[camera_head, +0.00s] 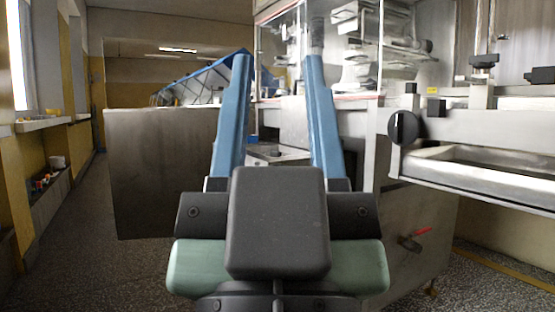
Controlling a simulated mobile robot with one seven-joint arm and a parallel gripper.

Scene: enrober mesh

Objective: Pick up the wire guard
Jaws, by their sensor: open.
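My gripper (278,60) is in the middle of the camera_head view, seen from behind, with two long blue fingers pointing away from me. The fingers stand wide apart and nothing shows held between them. I cannot pick out the wire guard with certainty. A slanted blue-edged frame with thin bars (205,80) shows behind the left finger, above a grey metal panel, and is partly hidden by that finger. I cannot tell whether it is the wire guard. The dark gripper body hides the area straight below.
A steel machine with a clear enclosure (345,50) stands ahead. A steel trough (490,178) with a black knob (403,127) juts in from the right. The grey metal panel (160,170) blocks the left middle. Speckled floor (85,230) is clear along the left wall.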

